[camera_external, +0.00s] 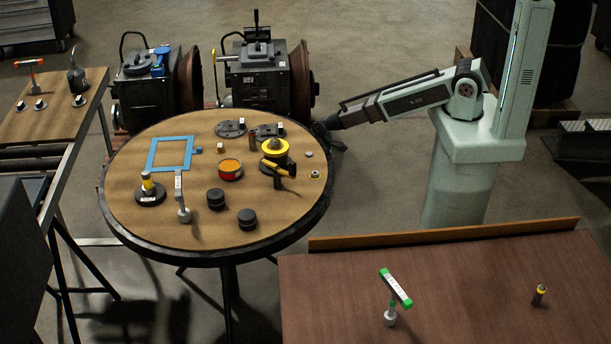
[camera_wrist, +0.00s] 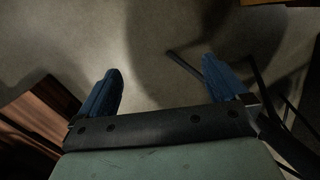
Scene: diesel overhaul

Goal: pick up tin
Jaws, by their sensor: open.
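A round tin (camera_external: 230,170) with an orange top and red side sits near the middle of the round table (camera_external: 130,205). My gripper (camera_external: 322,132) is beyond the table's right rear edge, well apart from the tin. It is small and dark in the external view. In the wrist view, its two blue fingers (camera_wrist: 162,66) are spread apart with nothing between them. The tin does not show in the wrist view, which shows mostly floor.
A black pot with a yellow top (camera_external: 275,151) stands right of the tin, with a yellow-and-black tool (camera_external: 278,167) beside it. A blue frame (camera_external: 170,154) lies left. Dark cylinders (camera_external: 216,199) stand in front. Engines (camera_external: 262,75) stand behind the table.

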